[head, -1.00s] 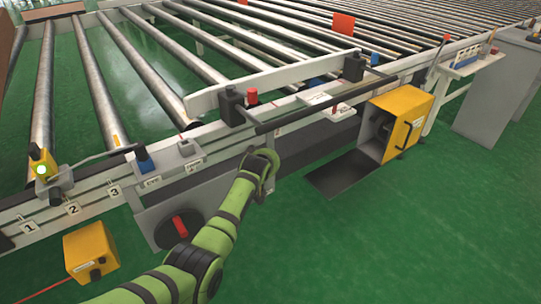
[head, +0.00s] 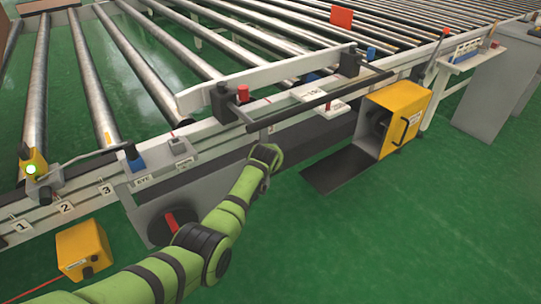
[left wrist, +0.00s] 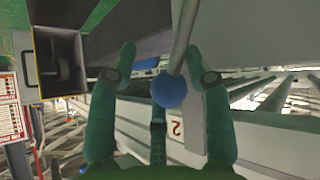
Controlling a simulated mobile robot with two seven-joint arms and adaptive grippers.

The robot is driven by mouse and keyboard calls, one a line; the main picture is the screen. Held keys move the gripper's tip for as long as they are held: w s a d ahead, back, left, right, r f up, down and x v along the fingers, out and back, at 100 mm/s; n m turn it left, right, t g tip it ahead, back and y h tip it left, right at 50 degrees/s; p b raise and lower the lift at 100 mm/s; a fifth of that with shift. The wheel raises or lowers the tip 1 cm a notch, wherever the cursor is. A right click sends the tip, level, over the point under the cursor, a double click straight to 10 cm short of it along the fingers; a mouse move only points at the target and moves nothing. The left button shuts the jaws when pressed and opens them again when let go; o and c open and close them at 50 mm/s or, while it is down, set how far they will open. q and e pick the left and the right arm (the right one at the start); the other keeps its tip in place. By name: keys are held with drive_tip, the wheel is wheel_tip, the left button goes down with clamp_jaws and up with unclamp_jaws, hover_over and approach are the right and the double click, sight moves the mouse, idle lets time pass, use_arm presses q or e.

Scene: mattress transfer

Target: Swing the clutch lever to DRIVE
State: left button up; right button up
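My left gripper (left wrist: 160,58) is open around the knob, with a gap to the left finger; contact with the right finger is unclear. In the head view my left gripper (head: 268,155) is at the conveyor's side frame, right of the grey housing with the red handle (head: 170,224), and hides the knob. My right gripper is not in view.
A small yellow box (head: 84,250) sits at lower left.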

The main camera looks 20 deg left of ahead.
use_arm(q)
drive_tip(key=shift+w+a+r, duration=0.1)
drive_tip(key=shift+a+r, duration=0.1)
drive_tip(key=shift+r, duration=0.1)
drive_tip(key=shift+s+r, duration=0.25)
drive_tip(key=v, duration=1.1)
drive_tip(key=shift+d, duration=0.15)
drive_tip(key=shift+s, duration=0.1)
